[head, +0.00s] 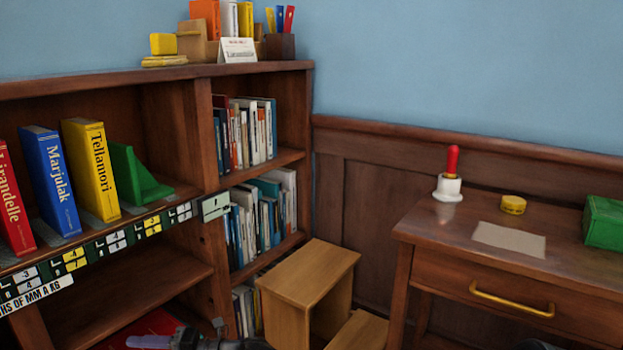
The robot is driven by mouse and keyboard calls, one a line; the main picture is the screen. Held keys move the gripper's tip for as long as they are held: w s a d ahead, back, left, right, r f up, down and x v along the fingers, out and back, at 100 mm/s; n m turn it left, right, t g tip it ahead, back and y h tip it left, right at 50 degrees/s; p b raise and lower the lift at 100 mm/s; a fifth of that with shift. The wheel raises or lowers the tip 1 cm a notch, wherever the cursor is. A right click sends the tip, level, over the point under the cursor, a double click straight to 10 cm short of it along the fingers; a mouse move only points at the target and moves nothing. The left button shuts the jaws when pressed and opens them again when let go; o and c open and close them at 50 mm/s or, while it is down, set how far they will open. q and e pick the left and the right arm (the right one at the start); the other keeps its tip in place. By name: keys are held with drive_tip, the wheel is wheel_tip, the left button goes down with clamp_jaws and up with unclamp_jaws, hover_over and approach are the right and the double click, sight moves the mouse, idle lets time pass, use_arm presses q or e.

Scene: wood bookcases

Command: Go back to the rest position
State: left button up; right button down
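Part of what looks like my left gripper (152,341) shows at the bottom edge, low in front of the wood bookcase (160,115). Only a grey-purple piece and dark links are visible, so I cannot tell whether it is open or shut. My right gripper is not in view. On the bookcase's upper shelf stand a red book (12,205), a blue book (50,182) and a yellow book (91,170). A green bookend (135,178) stands right of the yellow book.
A wooden step stool (308,275) stands between the bookcase and a desk (490,262). The desk holds a red-handled bell (449,178), a yellow round tin (513,204), a paper sheet (508,240) and a green box (604,223). A red item (140,328) lies low in the bookcase.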

use_arm(q)
drive_tip(key=w+a+f+m+t+h, duration=0.1)
drive_tip(key=a+f+m+t+h, duration=0.15)
drive_tip(key=f+m, duration=0.4)
drive_tip(key=a+f+m+t+h, duration=0.1)
drive_tip(key=a+f+m+t, duration=0.15)
drive_tip(key=f+m, duration=0.45)
drive_tip(key=s+d+f+m+t+h, duration=0.25)
drive_tip(key=d+f+m+h, duration=0.2)
drive_tip(key=f, duration=0.65)
drive_tip(key=s+d+f+m+g+h, duration=0.1)
drive_tip(key=s+d+f+m+h, duration=0.4)
drive_tip(key=s+d, duration=0.3)
drive_tip(key=s+d+f+m+g+h, duration=0.2)
drive_tip(key=s+d+f+m+h, duration=0.3)
drive_tip(key=d, duration=0.5)
drive_tip(key=s+d+r+m+g+h, duration=0.35)
drive_tip(key=s+d+m, duration=0.25)
drive_tip(key=s+d, duration=0.5)
drive_tip(key=s+r+p, duration=0.3)
drive_tip(key=r+p, duration=3)
drive_tip(key=shift+s+d+h+p, duration=0.2)
drive_tip(key=shift+d+h+p, duration=0.1)
drive_tip(key=shift+h+p, duration=0.05)
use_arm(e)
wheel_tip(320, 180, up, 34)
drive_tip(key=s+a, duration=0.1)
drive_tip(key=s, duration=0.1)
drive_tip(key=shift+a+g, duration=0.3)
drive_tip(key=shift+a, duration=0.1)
